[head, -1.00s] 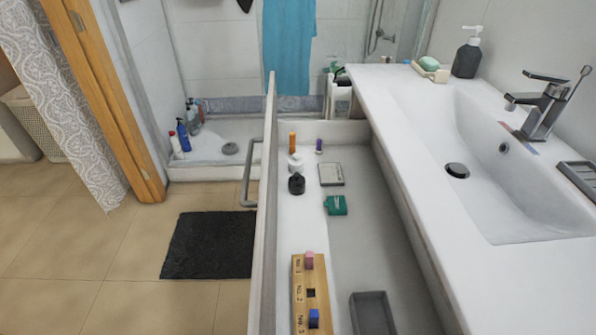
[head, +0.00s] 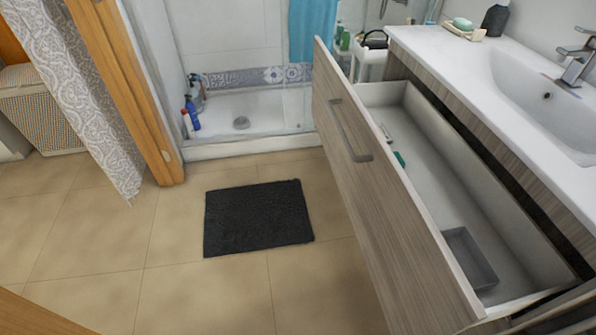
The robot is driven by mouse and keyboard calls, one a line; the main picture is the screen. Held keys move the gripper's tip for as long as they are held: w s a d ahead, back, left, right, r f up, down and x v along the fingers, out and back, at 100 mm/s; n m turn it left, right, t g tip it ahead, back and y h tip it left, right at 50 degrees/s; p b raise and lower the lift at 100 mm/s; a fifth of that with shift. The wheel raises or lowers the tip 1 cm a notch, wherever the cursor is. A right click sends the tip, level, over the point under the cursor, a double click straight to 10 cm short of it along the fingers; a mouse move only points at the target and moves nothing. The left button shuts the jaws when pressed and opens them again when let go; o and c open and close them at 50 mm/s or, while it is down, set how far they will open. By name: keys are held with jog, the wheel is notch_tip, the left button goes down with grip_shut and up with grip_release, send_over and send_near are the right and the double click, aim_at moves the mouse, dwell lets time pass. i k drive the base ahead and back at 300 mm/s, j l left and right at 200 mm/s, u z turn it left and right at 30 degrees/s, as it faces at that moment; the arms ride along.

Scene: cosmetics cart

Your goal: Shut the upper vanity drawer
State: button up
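The upper vanity drawer (head: 385,215) stands pulled out from the cabinet under the white washbasin top (head: 450,85). Its front is grey-brown wood grain and faces left. A grey metal bar handle (head: 349,133) is on that front, toward the far end. Inside the drawer I see a grey tray (head: 470,258) at the near end and a small green item (head: 399,158) partly behind the front panel. The rest of the contents along the front panel is hidden. My gripper is not in view.
A black mat (head: 258,218) lies on the tiled floor left of the drawer. The floor around it is clear. A shower tray (head: 240,130) with bottles stands at the back. A wooden door frame (head: 125,90) and patterned curtain (head: 75,80) are at left.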

aim_at(397, 215)
jog(key=i+j+u, duration=0.1)
jog(key=i+j, duration=0.8)
jog(key=j, duration=0.15)
